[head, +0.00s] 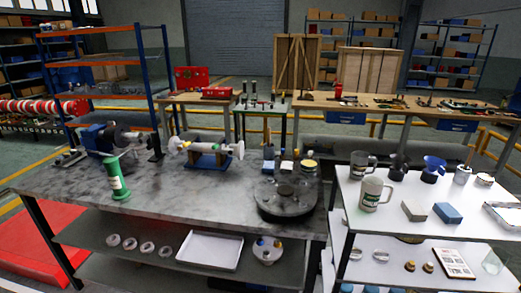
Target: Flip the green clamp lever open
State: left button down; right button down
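I cannot clearly make out a green clamp lever. A small green part (216,147) shows on the grey shaft assembly, which lies on a blue stand (208,161) on the grey table; it is too small to tell whether it is a lever. A green cylinder with a pale label (116,182) stands upright at the table's front left. Neither of my grippers is in view, and no arm is near these things.
The grey table (160,195) carries a dark round disc (286,208) at its right and a blue machine (97,138) at its left. A white table (400,233) at right holds mugs (371,193) and blocks. The grey table's front middle is clear.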

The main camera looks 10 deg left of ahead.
aim_at(215, 147)
jog(key=z, duration=0.25)
jog(key=i, duration=1)
jog(key=u, duration=0.35)
